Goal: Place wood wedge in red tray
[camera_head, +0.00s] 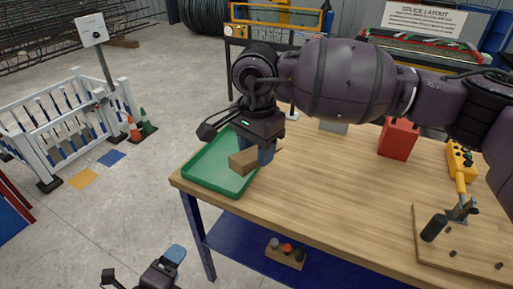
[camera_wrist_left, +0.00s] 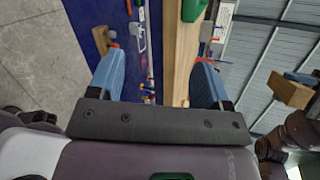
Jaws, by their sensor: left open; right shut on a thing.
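The brown wood wedge (camera_head: 243,161) is gripped by my right gripper (camera_head: 264,152), whose blue fingers are partly hidden behind it. The wedge is over the right part of a green tray (camera_head: 196,178); whether it touches the tray I cannot tell. The wedge also shows at the right of the left wrist view (camera_wrist_left: 290,90). I see no tray that is red; a red box-like thing (camera_head: 397,139) stands further right on the table. My left gripper (camera_head: 172,262) is low, beside the table's front left, and its blue fingers are open and empty in the left wrist view (camera_wrist_left: 158,78).
The wooden table (camera_head: 320,185) has clear room in its middle. A pegged board (camera_head: 470,240) and a yellow device (camera_head: 460,165) are at the right. A small block with coloured knobs (camera_head: 285,254) sits on the blue lower shelf. White fencing and cones stand at the left.

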